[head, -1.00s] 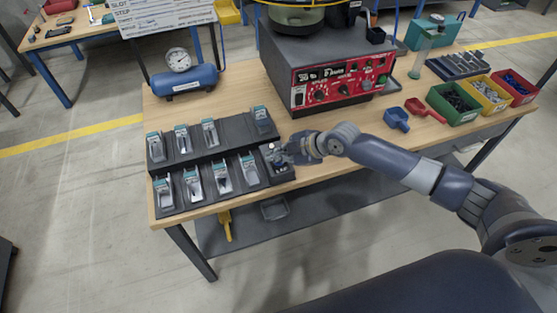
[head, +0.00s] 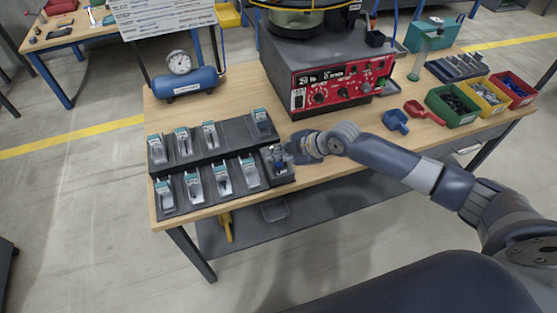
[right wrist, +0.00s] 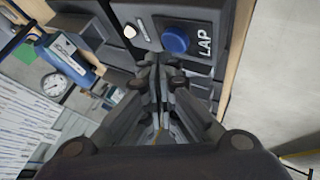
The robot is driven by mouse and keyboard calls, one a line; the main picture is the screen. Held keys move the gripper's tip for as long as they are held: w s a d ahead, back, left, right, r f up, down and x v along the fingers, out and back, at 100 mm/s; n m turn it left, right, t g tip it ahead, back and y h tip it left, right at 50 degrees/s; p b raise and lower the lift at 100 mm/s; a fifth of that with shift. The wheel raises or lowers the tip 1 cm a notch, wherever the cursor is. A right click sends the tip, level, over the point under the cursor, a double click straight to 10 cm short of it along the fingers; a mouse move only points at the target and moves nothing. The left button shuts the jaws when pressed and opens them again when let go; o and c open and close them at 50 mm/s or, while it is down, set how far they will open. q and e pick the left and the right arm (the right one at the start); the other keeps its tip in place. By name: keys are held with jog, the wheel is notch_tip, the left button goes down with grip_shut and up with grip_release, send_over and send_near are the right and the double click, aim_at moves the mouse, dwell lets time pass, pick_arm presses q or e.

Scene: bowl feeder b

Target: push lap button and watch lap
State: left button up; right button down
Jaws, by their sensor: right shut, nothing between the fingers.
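The blue round lap button (right wrist: 176,40) sits on a dark box (right wrist: 204,70) with white "LAP" lettering, in the right wrist view. In the head view this box (head: 284,179) is at the right end of the front tray row. My right gripper (right wrist: 160,62) is shut and empty, its tips close to the button's near edge. I cannot tell whether they touch it. In the head view the right gripper (head: 284,154) is over the back of the box and hides part of it. My left gripper is not in view.
Grey trays with several teal-topped slots (head: 222,177) stand left of the box. The feeder's red control panel (head: 338,88) has a small lit display, too small to read surely. A blue tank with gauge (head: 187,80) stands behind.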

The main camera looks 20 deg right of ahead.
aim_at(277, 165)
jog(key=shift+r, duration=0.1)
notch_tip(277, 165, up, 5)
jog(key=p, duration=0.4)
dwell(0.3)
jog(key=shift+a, duration=0.1)
dwell(0.6)
